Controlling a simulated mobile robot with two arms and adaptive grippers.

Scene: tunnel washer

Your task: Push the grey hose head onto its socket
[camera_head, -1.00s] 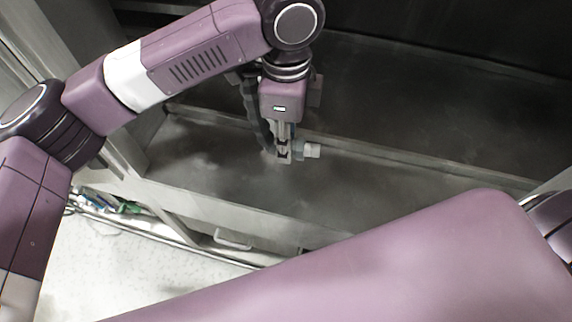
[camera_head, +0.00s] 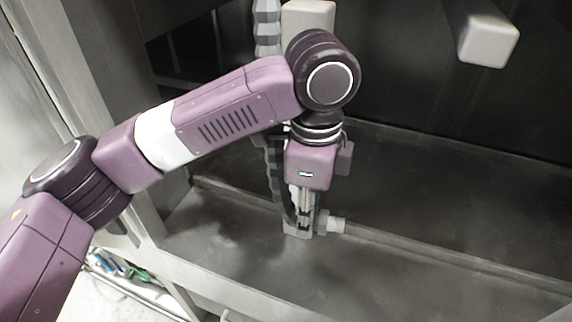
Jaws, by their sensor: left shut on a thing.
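My left gripper (camera_head: 303,222) points down over the grey metal trough, shut on the grey hose head (camera_head: 337,226). The head's light grey end sticks out to the right of the fingers; the rest is mostly hidden by them. A ribbed grey hose (camera_head: 267,28) hangs from the top, passes behind my left arm and runs down along the gripper's left side. I cannot clearly make out the socket. My right gripper is not in view.
Two pale blocks stick out at the top, one behind my arm (camera_head: 308,16) and one at the right (camera_head: 488,42). The trough's metal front rim (camera_head: 215,287) runs below the gripper. The trough floor (camera_head: 430,275) to the right is clear.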

